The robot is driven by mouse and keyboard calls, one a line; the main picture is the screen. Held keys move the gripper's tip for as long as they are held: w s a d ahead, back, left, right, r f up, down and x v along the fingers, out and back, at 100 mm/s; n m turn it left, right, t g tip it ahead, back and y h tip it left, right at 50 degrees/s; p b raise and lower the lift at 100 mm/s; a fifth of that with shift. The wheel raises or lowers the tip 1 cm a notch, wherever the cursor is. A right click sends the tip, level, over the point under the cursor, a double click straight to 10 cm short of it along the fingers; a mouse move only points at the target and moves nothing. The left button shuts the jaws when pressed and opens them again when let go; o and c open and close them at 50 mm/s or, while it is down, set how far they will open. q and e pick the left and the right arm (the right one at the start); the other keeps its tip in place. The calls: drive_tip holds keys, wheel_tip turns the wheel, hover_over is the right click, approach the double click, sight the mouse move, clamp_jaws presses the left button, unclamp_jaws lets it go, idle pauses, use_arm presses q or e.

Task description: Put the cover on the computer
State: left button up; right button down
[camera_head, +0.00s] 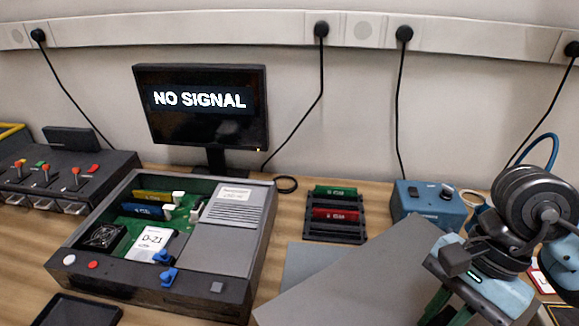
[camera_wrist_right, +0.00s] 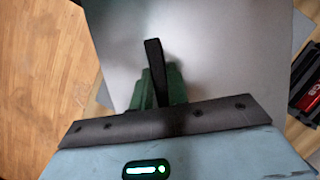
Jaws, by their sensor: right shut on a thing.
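The computer (camera_head: 128,284) is an open dark case on the table at the left centre of the head view. Its inside shows a green board, a fan, a white D-21 drive and yellow and blue cards. The cover is a flat grey panel (camera_head: 345,280) to the right of the computer, apart from it in the picture and tilted. My right gripper (camera_head: 438,305) is shut on the cover at its right side. In the wrist view the cover (camera_wrist_right: 215,50) extends ahead of the green fingers (camera_wrist_right: 158,88). The exact grip point is partly hidden. My left gripper is out of view.
A monitor (camera_head: 205,105) reading NO SIGNAL stands behind the computer. A black rack (camera_head: 335,228) with green and red modules and a blue box (camera_head: 428,205) stand at the back right. A control panel (camera_head: 60,180) is at the left. A black tray (camera_head: 80,310) lies at the front left.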

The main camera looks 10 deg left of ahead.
drive_tip(key=d+r+n+h, duration=0.1)
drive_tip(key=d+n, duration=0.1)
drive_tip(key=n, duration=0.1)
drive_tip(key=d+r+n+h, duration=0.1)
drive_tip(key=d+n, duration=0.1)
drive_tip(key=n, duration=0.1)
drive_tip(key=d+n+g+h, duration=0.1)
drive_tip(key=d+n, duration=0.1)
drive_tip(key=n, duration=0.1)
drive_tip(key=shift+s+r, duration=0.3)
drive_tip(key=shift+r, duration=0.1)
drive_tip(key=shift+a, duration=0.2)
